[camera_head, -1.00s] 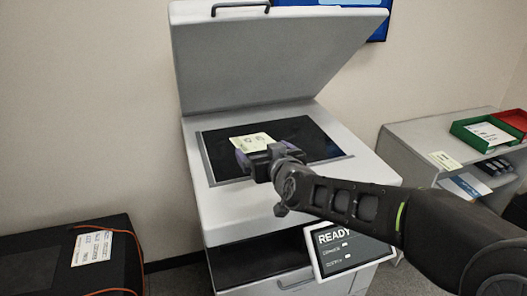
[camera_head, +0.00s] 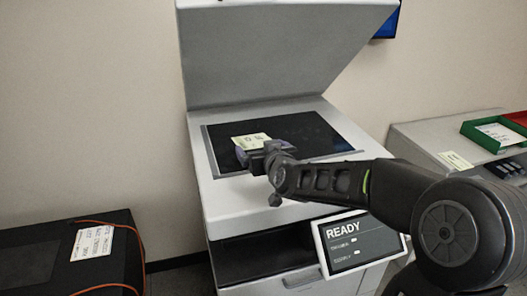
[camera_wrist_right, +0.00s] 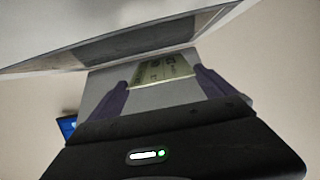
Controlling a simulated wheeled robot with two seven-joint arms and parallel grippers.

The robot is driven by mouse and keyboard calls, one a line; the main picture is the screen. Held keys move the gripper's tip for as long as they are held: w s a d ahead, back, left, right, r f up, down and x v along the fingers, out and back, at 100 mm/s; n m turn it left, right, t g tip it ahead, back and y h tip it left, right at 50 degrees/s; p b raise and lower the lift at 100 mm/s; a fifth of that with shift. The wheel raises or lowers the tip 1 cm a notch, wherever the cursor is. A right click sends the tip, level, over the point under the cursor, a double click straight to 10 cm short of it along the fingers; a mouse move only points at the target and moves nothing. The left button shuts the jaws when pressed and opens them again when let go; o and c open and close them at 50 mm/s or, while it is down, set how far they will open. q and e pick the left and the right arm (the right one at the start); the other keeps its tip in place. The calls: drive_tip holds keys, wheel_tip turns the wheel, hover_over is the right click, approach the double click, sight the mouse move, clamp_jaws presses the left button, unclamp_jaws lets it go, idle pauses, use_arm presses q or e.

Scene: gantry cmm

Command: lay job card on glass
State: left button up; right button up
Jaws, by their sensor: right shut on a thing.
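The job card (camera_head: 250,141) is a small pale yellow-green card with dark print. My right gripper (camera_head: 262,154) is shut on its near edge and holds it over the dark glass (camera_head: 310,135) of the scanner, toward the glass's left part. In the right wrist view the card (camera_wrist_right: 163,68) shows between the two purple fingers (camera_wrist_right: 160,88). I cannot tell whether the card touches the glass. The scanner lid (camera_head: 280,60) stands open behind the glass. My left gripper is not in view.
A screen reading READY (camera_head: 352,243) is on the scanner's front. A dark case (camera_head: 40,255) with a white label (camera_head: 95,241) and orange cord is at lower left. A side shelf (camera_head: 425,135) at right holds a green tray (camera_head: 478,130), a red tray and another card (camera_head: 455,160).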

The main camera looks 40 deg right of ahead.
drive_tip(key=shift+w+d+f+b, duration=0.15)
drive_tip(key=shift+w+f+b, duration=0.3)
drive_tip(key=shift+f, duration=0.2)
drive_tip(key=shift+w+d+f+b, duration=0.1)
drive_tip(key=shift+w+f+b, duration=0.25)
drive_tip(key=shift+f, duration=0.3)
drive_tip(key=shift+w+d+f+b, duration=0.15)
drive_tip(key=shift+w+f+b, duration=0.2)
drive_tip(key=shift+f+b, duration=0.25)
drive_tip(key=o, duration=0.4)
drive_tip(key=o, duration=0.5)
drive_tip(key=shift+o, duration=0.2)
drive_tip(key=shift+s, duration=0.1)
drive_tip(key=v, duration=0.7)
drive_tip(key=shift+s+a+r+b, duration=0.1)
drive_tip(key=shift+s+b, duration=0.2)
drive_tip(key=shift+b, duration=0.05)
